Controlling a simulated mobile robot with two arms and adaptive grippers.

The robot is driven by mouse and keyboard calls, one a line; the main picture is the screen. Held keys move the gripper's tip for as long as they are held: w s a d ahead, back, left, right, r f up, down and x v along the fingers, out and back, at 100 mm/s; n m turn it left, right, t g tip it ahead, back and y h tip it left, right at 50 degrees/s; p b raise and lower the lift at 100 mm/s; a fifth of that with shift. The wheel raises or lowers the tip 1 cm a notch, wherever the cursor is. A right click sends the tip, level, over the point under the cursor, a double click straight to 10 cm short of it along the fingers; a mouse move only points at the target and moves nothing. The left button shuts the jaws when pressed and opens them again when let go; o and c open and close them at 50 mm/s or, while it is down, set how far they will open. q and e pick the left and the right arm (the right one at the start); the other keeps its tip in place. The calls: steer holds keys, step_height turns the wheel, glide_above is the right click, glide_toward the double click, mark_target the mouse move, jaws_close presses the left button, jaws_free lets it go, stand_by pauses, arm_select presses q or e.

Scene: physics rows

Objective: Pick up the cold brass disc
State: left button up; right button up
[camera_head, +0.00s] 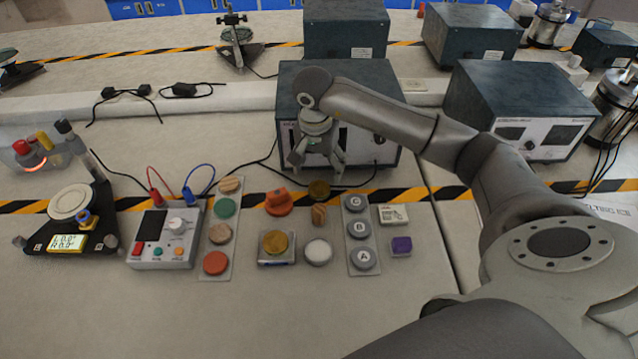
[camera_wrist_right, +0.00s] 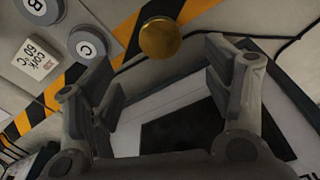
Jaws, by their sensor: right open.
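One brass disc (camera_head: 319,190) lies on the bench at the black-and-yellow tape, just in front of my right gripper (camera_head: 317,163). It also shows in the right wrist view (camera_wrist_right: 160,38), beyond the gap between the fingertips (camera_wrist_right: 160,58). A second brass disc (camera_head: 275,243) rests on a small square silver plate (camera_head: 291,260). Neither disc's temperature can be told from its look. My right gripper is open and empty, pointing down before a dark instrument box, apart from both discs. My left gripper is not in view.
The front bench is clear.

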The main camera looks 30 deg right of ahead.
mark_target(319, 188)
steer(key=shift+f, duration=0.85)
step_height(319, 188, down, 5)
steer(key=shift+w+p, duration=0.1)
steer(key=shift+p, duration=0.85)
steer(key=shift+w+d+f, duration=0.1)
steer(key=shift+d+f, duration=0.05)
steer(key=shift+f, duration=0.1)
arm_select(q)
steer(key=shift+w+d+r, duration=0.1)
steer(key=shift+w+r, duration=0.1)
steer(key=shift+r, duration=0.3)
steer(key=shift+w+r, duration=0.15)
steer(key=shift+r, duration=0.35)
arm_select(e)
steer(key=c, duration=1.4)
